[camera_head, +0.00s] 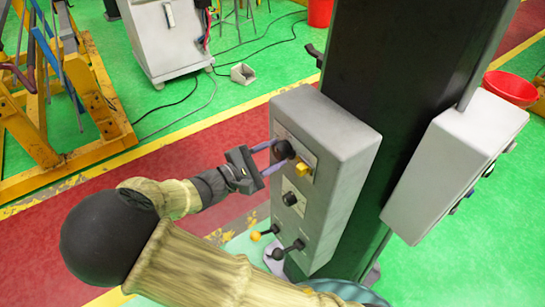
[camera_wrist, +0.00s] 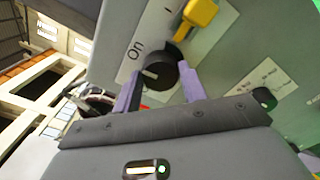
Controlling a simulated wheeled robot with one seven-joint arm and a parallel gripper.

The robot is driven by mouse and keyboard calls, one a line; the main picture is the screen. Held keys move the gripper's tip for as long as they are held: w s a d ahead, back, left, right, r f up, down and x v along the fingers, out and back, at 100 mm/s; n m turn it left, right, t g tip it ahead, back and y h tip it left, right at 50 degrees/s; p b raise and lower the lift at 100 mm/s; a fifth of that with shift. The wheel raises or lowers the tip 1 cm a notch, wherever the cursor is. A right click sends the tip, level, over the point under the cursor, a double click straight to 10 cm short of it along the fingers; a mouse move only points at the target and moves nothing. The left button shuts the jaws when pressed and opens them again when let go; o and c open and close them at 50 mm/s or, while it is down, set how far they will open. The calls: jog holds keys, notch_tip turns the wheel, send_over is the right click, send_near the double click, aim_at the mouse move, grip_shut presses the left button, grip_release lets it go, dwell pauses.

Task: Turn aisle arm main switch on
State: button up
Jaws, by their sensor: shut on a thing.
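A grey control box (camera_head: 345,146) is fixed to a dark column. The main switch, a round black knob (camera_head: 284,149), is on its front face near the top; it also shows in the wrist view (camera_wrist: 158,75), beside a label reading "On". My gripper (camera_head: 278,155) is at this knob. In the wrist view its two purple fingers (camera_wrist: 160,84) stand on either side of the knob and are shut on it. A pale mark on the knob points toward the lower left in that view. The far side of the knob is hidden.
A yellow switch (camera_head: 302,167) sits right beside the knob. A smaller black knob (camera_head: 289,198) and two levers (camera_head: 278,240) are lower on the box. A second grey box (camera_head: 455,165) hangs right of the column. A yellow frame (camera_head: 88,100) stands at left.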

jog(key=shift+a+f+m, duration=0.1)
jog(key=shift+f+m, duration=0.05)
jog(key=shift+m, duration=0.35)
jog(key=o, duration=1)
jog(key=shift+c, duration=0.2)
jog(key=b+v, duration=0.4)
jog(key=v, duration=1.3)
jog(key=shift+s+b, duration=0.2)
jog(key=shift+b, duration=0.1)
jog(key=shift+a, duration=0.1)
